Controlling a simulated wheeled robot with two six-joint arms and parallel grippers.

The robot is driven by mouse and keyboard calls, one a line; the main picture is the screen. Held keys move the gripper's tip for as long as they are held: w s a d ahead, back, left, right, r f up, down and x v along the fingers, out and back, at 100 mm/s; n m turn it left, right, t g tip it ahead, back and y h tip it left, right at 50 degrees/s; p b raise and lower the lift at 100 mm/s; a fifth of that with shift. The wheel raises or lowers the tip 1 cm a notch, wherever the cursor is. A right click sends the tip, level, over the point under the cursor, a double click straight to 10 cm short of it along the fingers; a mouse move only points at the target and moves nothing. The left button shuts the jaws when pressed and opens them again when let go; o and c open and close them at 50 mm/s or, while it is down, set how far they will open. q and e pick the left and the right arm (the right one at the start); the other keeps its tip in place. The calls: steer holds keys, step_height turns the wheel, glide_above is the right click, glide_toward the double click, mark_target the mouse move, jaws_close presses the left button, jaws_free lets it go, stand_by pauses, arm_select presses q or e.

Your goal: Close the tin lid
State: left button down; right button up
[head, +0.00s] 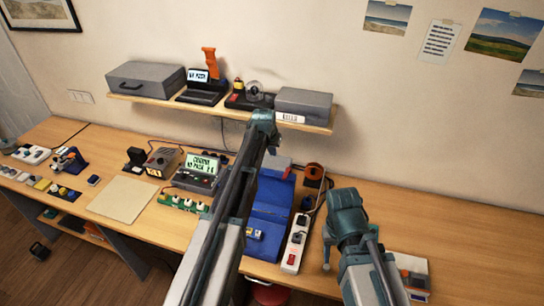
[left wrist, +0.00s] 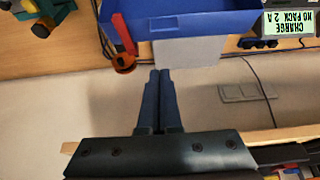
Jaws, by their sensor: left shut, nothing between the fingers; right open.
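The blue tin (head: 270,212) is on the bench in the middle of the head view, partly hidden behind my left arm. Its blue upper panel lies toward the wall; I cannot tell the lid's exact angle. Part of the blue tin (left wrist: 180,22) also shows at the top of the left wrist view. My left gripper (head: 264,118) is raised near the shelf's front edge, above and behind the tin. Its fingers (left wrist: 160,73) are together and empty, apart from the tin in the picture. My right gripper (head: 340,203) is right of the tin; its fingertips are mostly hidden.
A shelf (head: 150,98) with grey boxes and devices runs along the wall by my left gripper. A white power strip (head: 296,243) lies right of the tin, with an orange object (head: 314,170) behind. Electronics stand to the left. The bench's far right is clear.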

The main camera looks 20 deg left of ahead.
arm_select(q)
steer(key=b+x, duration=0.9)
steer(key=x, duration=0.2)
steer(key=s, duration=0.1)
steer(key=s+r+p, duration=0.1)
steer(key=s, duration=0.1)
steer(key=s+r, duration=0.1)
steer(key=shift+s+a+r+p, duration=0.1)
steer(key=shift+s+r+p, duration=0.1)
steer(key=shift+s+p, duration=0.2)
steer(key=shift+w+f, duration=0.15)
steer(key=shift+w, duration=0.05)
